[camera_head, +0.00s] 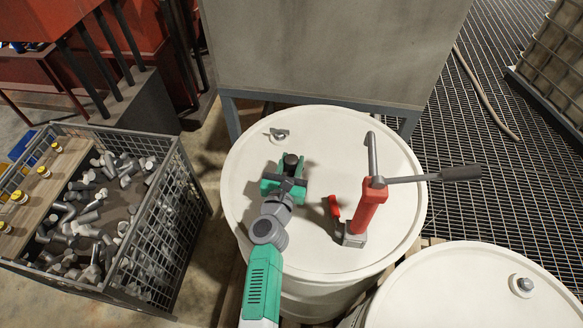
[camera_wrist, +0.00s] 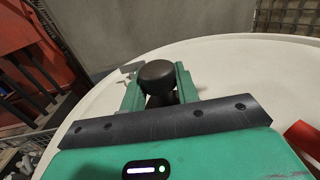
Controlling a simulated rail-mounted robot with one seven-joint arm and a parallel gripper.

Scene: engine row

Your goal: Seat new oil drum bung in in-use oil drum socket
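The in-use oil drum (camera_head: 330,125) is white and upright, with a red hand pump (camera_head: 368,205) standing on its lid. A small grey fitting (camera_head: 278,134) sits near the lid's far left edge; I cannot tell if it is the socket. My gripper (camera_head: 290,172), with green fingers, is over the left half of the lid, nearer than the fitting. It is shut on a dark, round-topped bung (camera_head: 291,159). In the wrist view the black bung (camera_wrist: 157,73) sits between the fingers, with the fitting (camera_wrist: 131,67) partly showing behind to the left. The bung's underside is hidden.
The pump's grey crank (camera_head: 425,178) reaches right over the lid. A second white drum (camera_head: 450,285) with a bung (camera_head: 522,286) stands front right. A wire basket (camera_head: 165,225) of metal parts is at left. A grey tank (camera_head: 330,50) rises behind the drum.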

